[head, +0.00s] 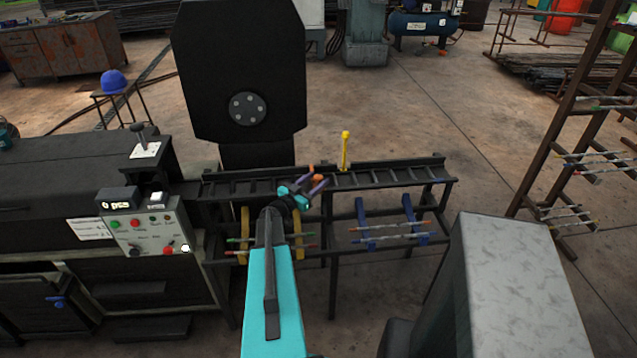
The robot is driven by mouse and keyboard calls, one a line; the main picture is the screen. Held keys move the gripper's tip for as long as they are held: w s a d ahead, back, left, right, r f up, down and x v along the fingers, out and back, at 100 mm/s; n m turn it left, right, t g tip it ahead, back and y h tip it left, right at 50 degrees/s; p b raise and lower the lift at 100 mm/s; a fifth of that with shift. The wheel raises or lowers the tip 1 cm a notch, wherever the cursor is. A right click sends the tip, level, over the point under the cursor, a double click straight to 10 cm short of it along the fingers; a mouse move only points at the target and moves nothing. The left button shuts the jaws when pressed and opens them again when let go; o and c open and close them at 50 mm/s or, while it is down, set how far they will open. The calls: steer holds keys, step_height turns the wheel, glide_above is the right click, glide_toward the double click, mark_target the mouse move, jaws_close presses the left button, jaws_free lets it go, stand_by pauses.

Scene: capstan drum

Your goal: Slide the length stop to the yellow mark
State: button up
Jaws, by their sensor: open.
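A yellow upright post with a small knob on top (345,152) stands at the rear edge of the dark roller rail (405,174). I cannot tell whether it is the length stop or belongs to the yellow mark. No separate yellow stripe on the rail can be made out. My gripper (318,176), with purple fingers and orange tips, is open and empty over the middle of the rail. It is just left of the yellow post and apart from it. My gripper and wrist hide part of the rail.
A control box (152,229) with buttons stands at the left. Yellow brackets (244,232) and blue brackets (409,216) below the rail hold thin rods. A large black machine panel (240,65) rises behind the rail. A grey block (520,290) stands front right.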

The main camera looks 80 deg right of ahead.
steer(key=b+v, duration=0.3)
steer(key=v, duration=0.9)
steer(key=shift+s, duration=0.25)
steer(key=shift+s+a, duration=0.1)
